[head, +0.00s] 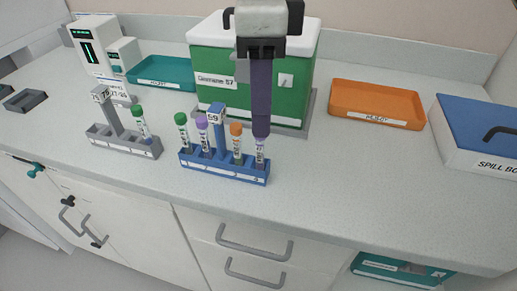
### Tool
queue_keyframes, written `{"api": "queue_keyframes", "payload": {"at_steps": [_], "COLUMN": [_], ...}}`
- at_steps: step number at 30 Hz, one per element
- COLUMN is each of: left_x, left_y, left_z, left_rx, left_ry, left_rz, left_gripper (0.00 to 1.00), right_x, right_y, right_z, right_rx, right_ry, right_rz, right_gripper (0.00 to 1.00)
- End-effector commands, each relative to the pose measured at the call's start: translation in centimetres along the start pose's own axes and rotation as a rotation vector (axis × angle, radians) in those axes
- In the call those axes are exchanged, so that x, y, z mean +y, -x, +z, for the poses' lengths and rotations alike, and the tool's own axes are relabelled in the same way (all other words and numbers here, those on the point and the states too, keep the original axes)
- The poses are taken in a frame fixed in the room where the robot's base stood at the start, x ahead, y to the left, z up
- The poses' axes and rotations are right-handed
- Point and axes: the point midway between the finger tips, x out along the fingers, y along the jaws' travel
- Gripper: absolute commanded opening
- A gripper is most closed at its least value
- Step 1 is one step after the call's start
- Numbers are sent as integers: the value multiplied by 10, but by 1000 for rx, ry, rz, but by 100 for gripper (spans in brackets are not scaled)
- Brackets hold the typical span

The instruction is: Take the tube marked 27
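A blue rack (225,172) with a tag reading 59 stands on the counter in the head view. It holds a green-capped tube (182,132), a purple-capped tube (203,135), an orange-capped tube (237,144) and, at its right end, another tube (260,152) with purple at its top. The tube labels are too small to read surely, so I cannot tell which is 27. My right gripper (261,132) points down over the right-end tube. Its fingers overlap in view and cover that tube's top, so its opening is hidden. My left gripper is not in view.
A grey rack (125,142) with one green-capped tube stands to the left. Behind the blue rack is a green box with a white lid (222,62). A teal tray (165,72), an orange tray (375,100) and a blue-lidded spill box (480,150) stand around. The front right counter is clear.

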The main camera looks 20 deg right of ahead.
Motion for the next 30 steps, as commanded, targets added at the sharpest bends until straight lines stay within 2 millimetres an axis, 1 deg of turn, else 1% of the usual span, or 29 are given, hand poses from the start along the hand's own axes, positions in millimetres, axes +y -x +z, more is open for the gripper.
{"api": "queue_keyframes", "payload": {"at_steps": [1,7,12,15,18,24,26,30], "left_x": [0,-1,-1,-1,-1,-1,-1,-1], "left_y": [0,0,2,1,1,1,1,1], "left_z": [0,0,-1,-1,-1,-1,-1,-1], "left_rx": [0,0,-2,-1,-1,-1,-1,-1], "left_ry": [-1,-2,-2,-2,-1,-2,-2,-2], "left_rz": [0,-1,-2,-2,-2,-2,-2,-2], "left_gripper": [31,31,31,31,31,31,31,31], "right_x": [0,-2,-5,-5,-5,-5,-5,-5], "right_y": [-6,-21,-47,-59,-64,-64,-64,-64], "right_z": [0,0,0,1,0,1,1,1], "right_rx": [-1,-1,-2,-4,-4,-5,-5,-5], "right_ry": [0,-1,-1,-1,-1,-2,-2,-2], "right_rz": [0,0,2,0,1,0,0,0], "right_gripper": [38,38,38,38,38,38,29,6]}}
